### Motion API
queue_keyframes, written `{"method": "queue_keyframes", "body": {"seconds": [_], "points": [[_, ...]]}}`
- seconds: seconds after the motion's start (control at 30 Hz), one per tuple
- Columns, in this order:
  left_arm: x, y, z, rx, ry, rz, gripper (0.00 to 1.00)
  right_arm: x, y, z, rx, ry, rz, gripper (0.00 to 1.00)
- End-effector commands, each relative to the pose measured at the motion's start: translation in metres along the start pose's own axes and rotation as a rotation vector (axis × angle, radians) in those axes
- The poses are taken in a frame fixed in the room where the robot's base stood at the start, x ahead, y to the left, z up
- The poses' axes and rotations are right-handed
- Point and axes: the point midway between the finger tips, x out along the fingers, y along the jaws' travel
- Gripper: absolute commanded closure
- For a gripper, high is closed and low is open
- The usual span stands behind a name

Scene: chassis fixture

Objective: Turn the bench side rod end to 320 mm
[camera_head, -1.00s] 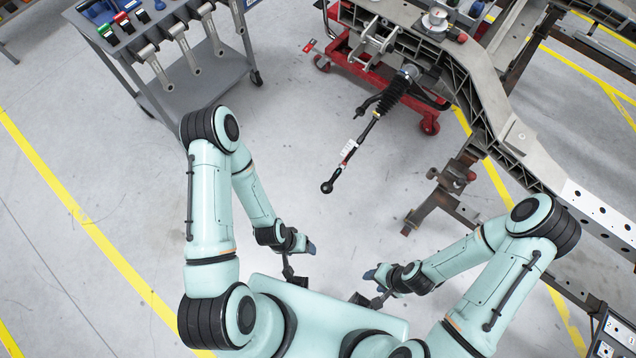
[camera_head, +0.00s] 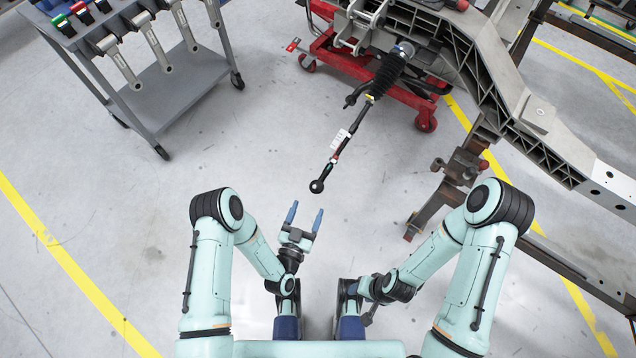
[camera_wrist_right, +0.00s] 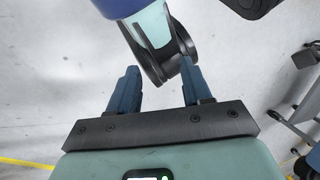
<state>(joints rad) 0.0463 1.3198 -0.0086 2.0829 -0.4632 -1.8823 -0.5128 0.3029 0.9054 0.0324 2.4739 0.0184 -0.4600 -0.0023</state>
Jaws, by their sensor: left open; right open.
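The rod end (camera_head: 317,186) is a black ring at the near end of a dark tie rod (camera_head: 364,114). The rod carries a white label (camera_head: 340,139) and a ribbed black boot (camera_head: 388,74) and hangs out from the chassis fixture (camera_head: 470,62). My left gripper (camera_head: 305,217) is open and empty, with blue fingers pointing up the picture, just below the rod end and apart from it. My right gripper's fingers are hidden in the head view. In the right wrist view my right gripper (camera_wrist_right: 160,90) is open, with nothing held between its blue fingers.
A grey cart (camera_head: 185,98) with hanging wrenches (camera_head: 158,48) and coloured-handled items stands at the upper left. A red wheeled jack (camera_head: 345,60) is under the fixture. A rusty stand (camera_head: 455,180) is right of the rod. The floor left of the rod is clear.

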Motion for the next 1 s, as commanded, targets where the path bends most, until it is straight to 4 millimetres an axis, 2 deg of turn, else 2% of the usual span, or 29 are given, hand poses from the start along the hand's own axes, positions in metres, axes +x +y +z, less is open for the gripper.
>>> {"method": "queue_keyframes", "body": {"seconds": [0.1,0.3,0.5,0.67,0.93,0.97,1.0], "points": [[0.027,0.000,0.000,0.001,0.005,-0.001,0.28,0.004,0.002,-0.006,0.002,0.016,0.001,0.51],[0.069,-0.001,0.001,0.000,0.002,-0.002,0.28,0.011,0.004,-0.017,0.005,0.046,0.002,0.51],[0.097,0.000,0.001,-0.001,-0.001,-0.001,0.28,0.015,0.006,-0.025,0.006,0.066,0.003,0.51],[0.106,-0.001,0.001,-0.002,-0.003,-0.001,0.28,0.016,0.007,-0.027,0.007,0.074,0.004,0.51],[0.107,-0.001,0.001,-0.002,-0.003,-0.001,0.28,0.016,0.007,-0.028,0.007,0.076,0.004,0.51],[0.107,-0.001,0.001,-0.002,-0.003,-0.001,0.35,0.016,0.007,-0.028,0.007,0.076,0.004,0.51],[0.107,-0.001,0.001,-0.002,-0.003,-0.001,0.48,0.016,0.007,-0.028,0.007,0.076,0.004,0.51]]}}
